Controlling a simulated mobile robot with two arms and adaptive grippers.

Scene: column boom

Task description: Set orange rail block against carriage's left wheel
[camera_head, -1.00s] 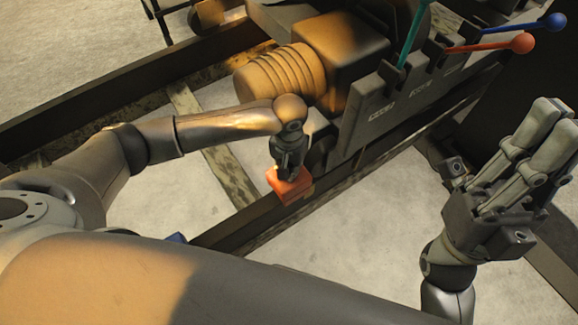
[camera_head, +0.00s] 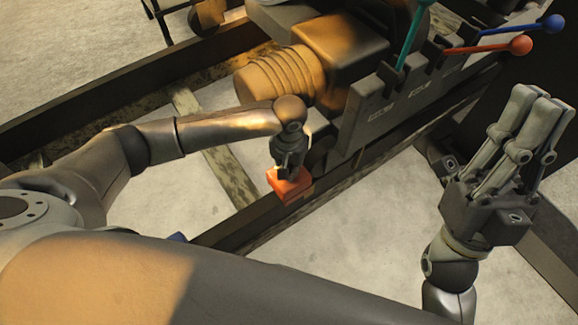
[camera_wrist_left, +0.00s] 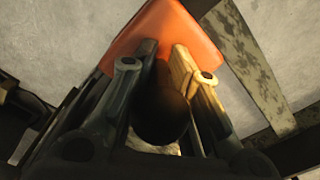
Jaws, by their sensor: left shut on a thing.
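The orange rail block (camera_head: 289,187) is at the near dark rail (camera_head: 248,222), just left of the carriage (camera_head: 362,115). My left gripper (camera_head: 288,166) comes down on it from above and is shut on it. In the left wrist view the block (camera_wrist_left: 168,28) sits between the fingertips (camera_wrist_left: 160,55). A dark rounded part, apparently the carriage's left wheel (camera_head: 320,152), shows just right of my gripper, mostly hidden. I cannot tell whether block and wheel touch, or whether the block rests on the rail. My right gripper (camera_head: 535,102) is raised at the right, away from the carriage; its finger gap is unclear.
A ribbed orange motor (camera_head: 280,78) sits on the carriage above my left wrist. Levers with teal, red (camera_head: 522,45) and blue (camera_head: 553,22) ends stick out at top right. A far rail (camera_head: 120,88) and cross ties (camera_head: 232,178) lie over pale floor.

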